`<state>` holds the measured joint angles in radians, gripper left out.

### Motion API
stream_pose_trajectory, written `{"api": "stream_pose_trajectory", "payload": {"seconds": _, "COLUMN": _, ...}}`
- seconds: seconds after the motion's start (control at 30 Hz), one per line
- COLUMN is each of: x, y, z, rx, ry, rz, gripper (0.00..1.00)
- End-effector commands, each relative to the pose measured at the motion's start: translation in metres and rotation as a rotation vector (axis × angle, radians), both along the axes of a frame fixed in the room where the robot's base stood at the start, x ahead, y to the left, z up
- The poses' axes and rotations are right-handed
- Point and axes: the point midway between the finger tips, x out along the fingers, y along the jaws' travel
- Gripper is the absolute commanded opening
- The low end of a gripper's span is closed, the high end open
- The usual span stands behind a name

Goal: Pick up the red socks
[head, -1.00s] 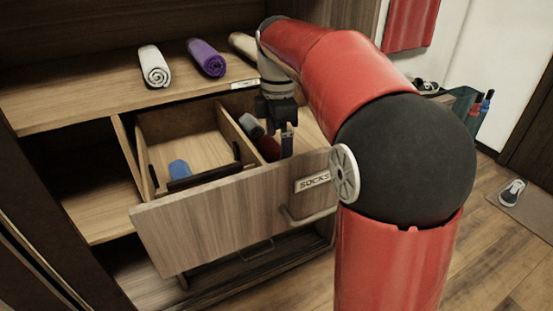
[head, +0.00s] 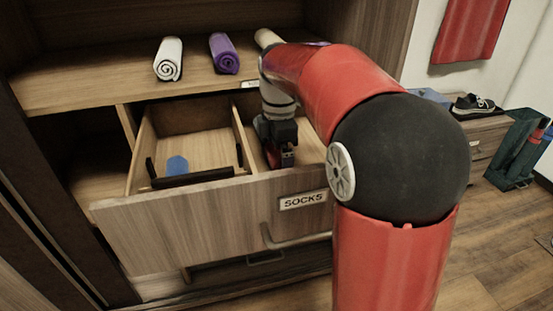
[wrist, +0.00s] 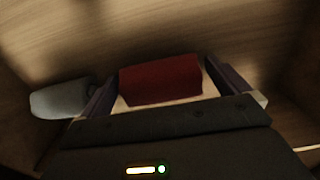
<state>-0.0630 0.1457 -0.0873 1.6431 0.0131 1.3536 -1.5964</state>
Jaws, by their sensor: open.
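The red socks (wrist: 160,79) are a dark red roll on the wooden floor of the drawer's right compartment. In the wrist view they sit between the two fingers of my gripper (wrist: 160,88), with the jaws open around them. In the head view my gripper (head: 281,160) points down into that compartment, and only a sliver of red (head: 272,156) shows beside it. A grey sock roll (wrist: 60,98) lies just outside the left finger in the wrist view; my gripper and arm hide it in the head view.
The open drawer (head: 225,222) carries a SOCKS label. A divider separates the left compartment, which holds a blue item (head: 177,165) and a dark bar. A white towel roll (head: 168,59) and a purple towel roll (head: 224,54) lie on the shelf above.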

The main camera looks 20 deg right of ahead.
Motion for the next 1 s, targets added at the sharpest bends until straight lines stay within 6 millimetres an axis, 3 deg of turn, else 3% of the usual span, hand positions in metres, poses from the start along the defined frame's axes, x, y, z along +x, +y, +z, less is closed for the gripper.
{"api": "stream_pose_trajectory", "payload": {"seconds": 0.23, "x": 0.0, "y": 0.0, "z": -0.001, "rx": 0.0, "ry": -0.001, "rz": 0.0, "gripper": 0.99}}
{"api": "stream_pose_trajectory", "payload": {"seconds": 0.57, "x": 0.0, "y": 0.0, "z": -0.001, "rx": 0.0, "ry": 0.0, "rz": 0.001, "gripper": 0.56}}
{"api": "stream_pose_trajectory", "payload": {"seconds": 0.83, "x": 0.0, "y": 0.0, "z": 0.0, "rx": 0.0, "ry": -0.001, "rz": 0.0, "gripper": 0.55}}
{"api": "stream_pose_trajectory", "payload": {"seconds": 1.0, "x": 0.001, "y": 0.0, "z": 0.011, "rx": 0.0, "ry": -0.002, "rz": 0.0, "gripper": 0.55}}
